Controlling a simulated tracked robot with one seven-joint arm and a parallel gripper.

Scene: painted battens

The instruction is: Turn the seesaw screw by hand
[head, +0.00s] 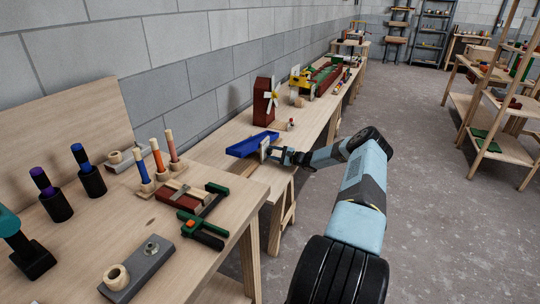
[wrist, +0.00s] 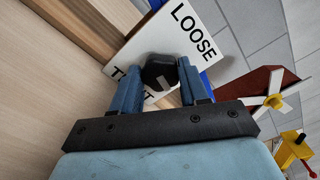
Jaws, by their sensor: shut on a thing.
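The seesaw (head: 252,143) is a blue plank on the far bench, tilted, with a white plate (head: 264,150) at its near side. In the wrist view the plate (wrist: 190,32) reads "LOOSE" at the upper right and a partly hidden word at the lower left. The black screw knob (wrist: 158,72) stands out from the plate, with a grey mark on its face. My gripper (wrist: 157,84) has its two blue fingers on either side of the knob and is shut on it. In the head view my gripper (head: 277,153) reaches the plate from the right; the knob is hidden there.
A dark red block with a white-bladed fan (head: 265,101) stands just behind the seesaw. Clamps (head: 205,215), pegs and a grey block (head: 137,267) lie on the near bench.

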